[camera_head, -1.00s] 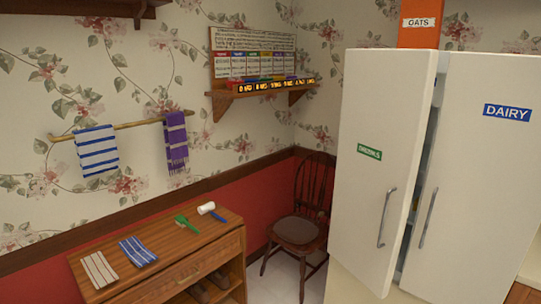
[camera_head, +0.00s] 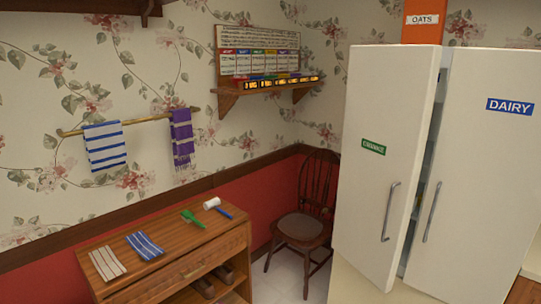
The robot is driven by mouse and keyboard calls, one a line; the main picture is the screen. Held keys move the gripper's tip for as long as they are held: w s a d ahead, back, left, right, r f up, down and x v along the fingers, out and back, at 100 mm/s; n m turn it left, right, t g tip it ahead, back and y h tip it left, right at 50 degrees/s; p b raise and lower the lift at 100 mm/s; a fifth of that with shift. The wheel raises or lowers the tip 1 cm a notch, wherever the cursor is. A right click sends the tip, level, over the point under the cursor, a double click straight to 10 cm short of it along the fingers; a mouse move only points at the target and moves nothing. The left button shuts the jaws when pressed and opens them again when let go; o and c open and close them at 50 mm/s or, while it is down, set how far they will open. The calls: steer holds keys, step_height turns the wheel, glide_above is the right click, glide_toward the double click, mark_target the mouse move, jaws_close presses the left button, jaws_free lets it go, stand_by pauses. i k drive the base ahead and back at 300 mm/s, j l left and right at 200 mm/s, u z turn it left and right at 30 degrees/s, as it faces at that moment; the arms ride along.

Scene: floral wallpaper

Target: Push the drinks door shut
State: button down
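The drinks door (camera_head: 383,150) is the left white door of the fridge, with a green label (camera_head: 373,147) and a metal handle (camera_head: 389,211). It stands ajar, and a dark gap (camera_head: 425,160) with some shelf contents shows between it and the right door. The right door (camera_head: 484,175) carries a blue DAIRY label (camera_head: 509,106) and its own handle (camera_head: 432,212); it looks shut. My gripper is not in view.
A wooden chair (camera_head: 304,228) stands left of the fridge. An orange OATS box (camera_head: 424,30) is on top of the fridge. Pale floor (camera_head: 290,276) shows between cabinet and fridge.

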mark_target(391, 89)
steer(key=i+l+z, duration=0.1)
steer(key=i+l, duration=0.3)
steer(key=l, duration=0.15)
steer(key=i+l+z, duration=0.15)
steer(key=i+l, duration=0.3)
